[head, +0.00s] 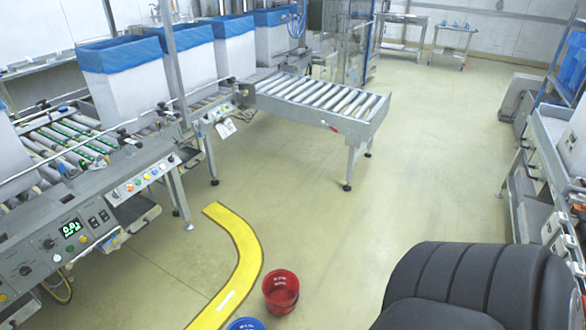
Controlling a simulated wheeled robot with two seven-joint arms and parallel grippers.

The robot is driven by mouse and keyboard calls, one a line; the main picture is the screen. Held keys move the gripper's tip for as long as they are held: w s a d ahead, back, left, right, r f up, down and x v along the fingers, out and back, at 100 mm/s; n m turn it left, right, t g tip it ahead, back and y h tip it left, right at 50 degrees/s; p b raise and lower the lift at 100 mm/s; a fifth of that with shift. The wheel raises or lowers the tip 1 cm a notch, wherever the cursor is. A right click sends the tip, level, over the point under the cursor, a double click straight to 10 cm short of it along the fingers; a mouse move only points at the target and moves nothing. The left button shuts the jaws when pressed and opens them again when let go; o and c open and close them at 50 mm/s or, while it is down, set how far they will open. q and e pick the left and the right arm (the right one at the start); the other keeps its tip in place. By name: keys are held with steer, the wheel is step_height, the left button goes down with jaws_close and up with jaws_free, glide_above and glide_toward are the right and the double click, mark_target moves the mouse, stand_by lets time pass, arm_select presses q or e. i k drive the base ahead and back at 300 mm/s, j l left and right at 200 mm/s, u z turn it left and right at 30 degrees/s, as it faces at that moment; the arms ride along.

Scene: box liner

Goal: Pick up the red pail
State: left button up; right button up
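The red pail (281,292) stands upright on the floor at the lower middle of the head view, just right of the yellow floor line. Its open top faces up and white lettering shows on it. A blue pail (246,325) is below and left of it, mostly cut off by the bottom edge. Neither of my grippers is in the head view, so I cannot see their state.
A black padded chair (478,285) stands right of the red pail. A roller conveyor (320,97) with blue-lined white boxes (125,75) and a control panel (75,230) fill the left. The yellow line (240,250) curves along the floor. The middle floor (400,190) is clear.

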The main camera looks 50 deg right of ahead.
mark_target(280, 287)
steer(key=j+z, duration=0.2)
steer(key=z, duration=0.2)
steer(key=j+z, duration=0.2)
steer(key=z, duration=0.15)
steer(key=k+j+z, duration=0.1)
steer(key=z, duration=0.3)
steer(key=k+j+z, duration=0.1)
steer(key=j+z, duration=0.15)
steer(key=z, duration=0.15)
steer(key=k+j, duration=0.15)
steer(key=i+l+u, duration=0.1)
steer(key=l, duration=0.3)
steer(key=i+l, duration=0.3)
steer(key=l+u, duration=0.05)
steer(key=l, duration=0.05)
